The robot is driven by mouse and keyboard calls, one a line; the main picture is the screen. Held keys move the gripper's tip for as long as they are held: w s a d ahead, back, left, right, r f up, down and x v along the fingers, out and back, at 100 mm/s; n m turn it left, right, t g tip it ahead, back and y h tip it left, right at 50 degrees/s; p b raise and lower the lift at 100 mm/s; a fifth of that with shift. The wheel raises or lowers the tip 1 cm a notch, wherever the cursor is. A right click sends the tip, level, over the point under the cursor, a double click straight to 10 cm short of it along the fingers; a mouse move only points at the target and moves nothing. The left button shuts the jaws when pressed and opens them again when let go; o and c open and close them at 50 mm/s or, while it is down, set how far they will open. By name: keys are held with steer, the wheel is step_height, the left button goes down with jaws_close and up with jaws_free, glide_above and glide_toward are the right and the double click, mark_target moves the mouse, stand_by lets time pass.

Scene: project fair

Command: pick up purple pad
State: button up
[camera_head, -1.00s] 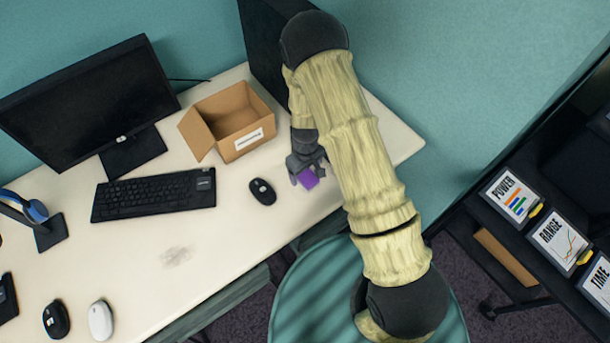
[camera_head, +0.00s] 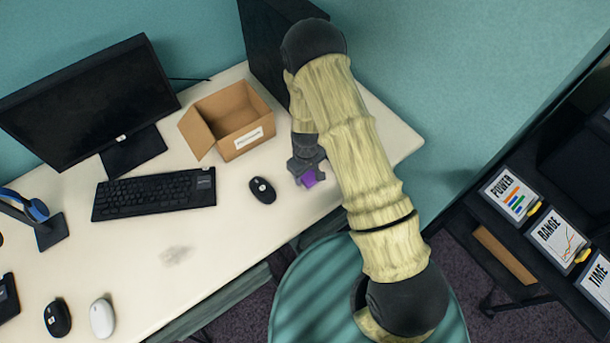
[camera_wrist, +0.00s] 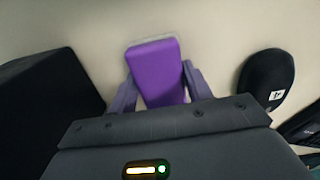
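The purple pad (camera_head: 309,179) is a small block on the right part of the white desk, partly hidden by my gripper. In the wrist view the pad (camera_wrist: 157,70) shows as a purple block with a pale edge at its far end, turned slightly against the fingers. My gripper (camera_head: 306,175) points down at the pad. In the wrist view my gripper's fingers (camera_wrist: 159,76) stand on either side of the pad, spread about as wide as it. A narrow gap shows beside the pad, so the fingers look open; whether a fingertip touches it is unclear.
A black mouse (camera_head: 262,190) lies just left of the pad. An open cardboard box (camera_head: 233,121) stands behind it, a keyboard (camera_head: 154,194) and monitor (camera_head: 90,105) farther left. A dark upright case (camera_head: 268,45) stands at the back.

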steer(key=shift+a+r, duration=0.1)
steer(key=shift+r, duration=0.25)
step_height(320, 180, up, 9)
steer(key=shift+r+b, duration=0.15)
steer(key=shift+b, duration=0.35)
stand_by(0.3)
